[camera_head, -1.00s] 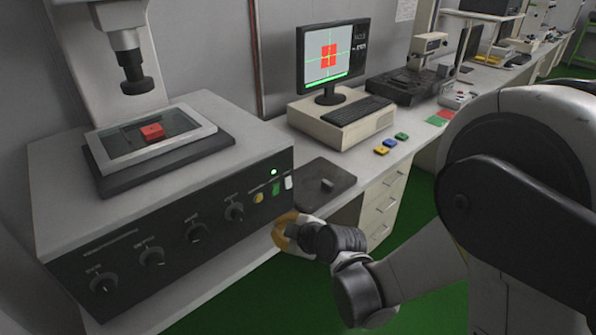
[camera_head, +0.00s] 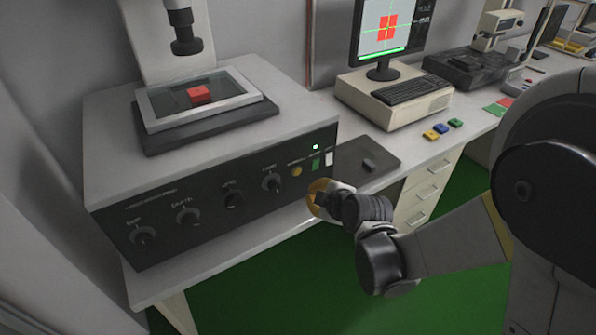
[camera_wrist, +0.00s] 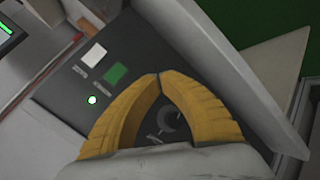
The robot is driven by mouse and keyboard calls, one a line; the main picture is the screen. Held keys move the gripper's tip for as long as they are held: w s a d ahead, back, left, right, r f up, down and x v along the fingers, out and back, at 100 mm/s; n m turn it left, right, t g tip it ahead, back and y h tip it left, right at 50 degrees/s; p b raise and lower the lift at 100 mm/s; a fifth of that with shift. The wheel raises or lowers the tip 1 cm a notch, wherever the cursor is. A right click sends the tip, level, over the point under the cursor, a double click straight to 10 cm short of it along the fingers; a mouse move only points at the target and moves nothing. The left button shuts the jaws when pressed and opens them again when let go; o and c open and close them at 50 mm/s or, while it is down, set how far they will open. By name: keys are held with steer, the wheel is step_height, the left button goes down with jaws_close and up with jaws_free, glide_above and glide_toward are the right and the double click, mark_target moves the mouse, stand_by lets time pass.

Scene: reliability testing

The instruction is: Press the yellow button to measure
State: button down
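The yellow button (camera_head: 296,171) is on the dark front panel of the measuring machine (camera_head: 215,205), right of the dials, in the head view. My gripper (camera_head: 318,193), with yellow fingers, is just below and right of the button and appears apart from it. In the wrist view my gripper (camera_wrist: 160,76) is shut, its two fingertips meeting with nothing between them. The yellow button does not show there; a finger probably hides it. The green switch (camera_wrist: 115,73), white switch (camera_wrist: 94,54) and lit green lamp (camera_wrist: 92,100) lie beyond the left finger.
A red block (camera_head: 200,95) lies on the machine's glass stage below the lens (camera_head: 186,46). A monitor (camera_head: 388,30) shows a red shape with green lines. A dark plate (camera_head: 352,165) lies on the desk right of the panel. Several small coloured blocks lie near the desk edge.

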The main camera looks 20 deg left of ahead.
mark_target(297, 179)
steer(key=shift+w+a, duration=1.6)
steer(key=shift+a, duration=0.2)
steer(key=shift+a, duration=0.1)
steer(key=shift+w+a, duration=0.2)
steer(key=shift+w, duration=0.05)
steer(key=shift+w+a, duration=0.25)
steer(key=shift+a, duration=0.05)
stand_by(0.8)
stand_by(0.3)
steer(key=shift+s+d+b, duration=0.35)
steer(key=shift+s+d, duration=0.15)
steer(key=shift+d, duration=0.1)
steer(key=shift+d, duration=0.1)
steer(key=s+d, duration=0.3)
steer(key=shift+s+d+b, duration=0.15)
steer(key=shift+d+b, duration=0.15)
steer(key=shift+b, duration=0.05)
